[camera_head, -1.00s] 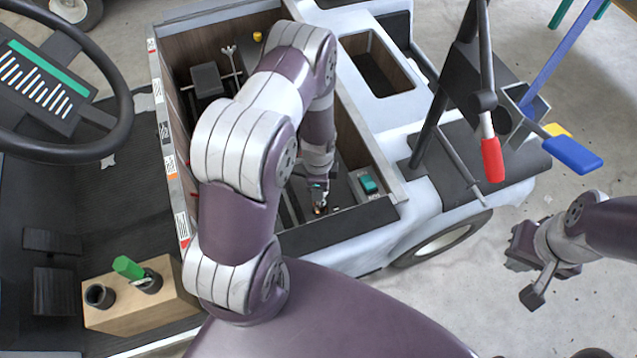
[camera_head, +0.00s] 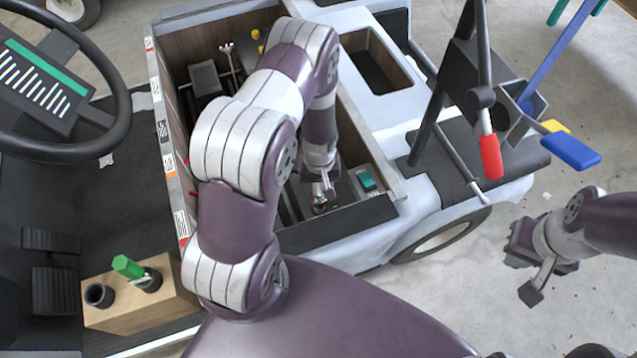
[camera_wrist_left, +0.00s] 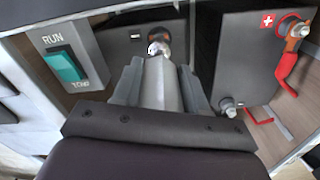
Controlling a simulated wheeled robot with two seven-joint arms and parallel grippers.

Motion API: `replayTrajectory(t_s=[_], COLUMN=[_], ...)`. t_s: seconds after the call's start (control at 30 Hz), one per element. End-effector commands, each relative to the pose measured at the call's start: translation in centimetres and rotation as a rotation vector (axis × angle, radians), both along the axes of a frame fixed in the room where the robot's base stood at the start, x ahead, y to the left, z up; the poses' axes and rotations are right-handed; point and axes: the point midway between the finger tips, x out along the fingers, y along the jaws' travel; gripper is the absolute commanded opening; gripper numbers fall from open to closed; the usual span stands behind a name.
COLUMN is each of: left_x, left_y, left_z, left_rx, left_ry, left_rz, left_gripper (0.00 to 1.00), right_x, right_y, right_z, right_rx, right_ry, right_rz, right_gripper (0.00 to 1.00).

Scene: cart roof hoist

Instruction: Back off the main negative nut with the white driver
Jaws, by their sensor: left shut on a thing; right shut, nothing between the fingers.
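The white driver (camera_wrist_left: 161,85) shows in the left wrist view as a pale grey-white shaft between my left gripper's fingers (camera_wrist_left: 160,90). Its far end meets a shiny round metal piece (camera_wrist_left: 158,47), seemingly the nut, on a dark panel; the exact seating is hidden. In the head view my left gripper (camera_head: 322,188) is low inside the open compartment, shut on the driver, which is mostly hidden there. My right gripper (camera_head: 528,255) is shut and empty, out over the floor at the right.
The RUN/TOW switch box (camera_wrist_left: 68,60) stands close left of the fingers. A red-gripped lever (camera_head: 490,155) rises at right.

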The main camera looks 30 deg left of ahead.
Motion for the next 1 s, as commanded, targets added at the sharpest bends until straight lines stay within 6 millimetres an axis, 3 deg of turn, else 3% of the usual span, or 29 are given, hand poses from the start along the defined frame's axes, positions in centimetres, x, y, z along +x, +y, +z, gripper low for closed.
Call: replayTrajectory(t_s=[0.27, 0.63, 0.9, 1.0], left_x=[0.0, 0.0, 0.0, 0.0], left_y=[0.0, 0.0, 0.0, 0.1], left_z=[0.3, 3.1, 3.0, 3.0], left_rx=[0.001, 0.0, 0.0, 0.0], left_ry=[-0.001, 0.0, 0.0, 0.0], left_rz=[0.004, 0.002, 0.0, -0.102], left_gripper=[0.0, 0.0, 0.0, 0.0], right_x=[0.0, 0.0, 0.0, 0.0], right_y=[0.0, 0.0, 0.0, 0.0], right_z=[0.3, 2.8, 2.6, 2.6], right_rx=[0.0, 0.0, 0.0, 0.0], right_ry=[0.0, 0.0, 0.0, 0.0], right_rz=[0.0, 0.0, 0.0, 0.0], right_gripper=[0.0, 0.0, 0.0, 0.0])
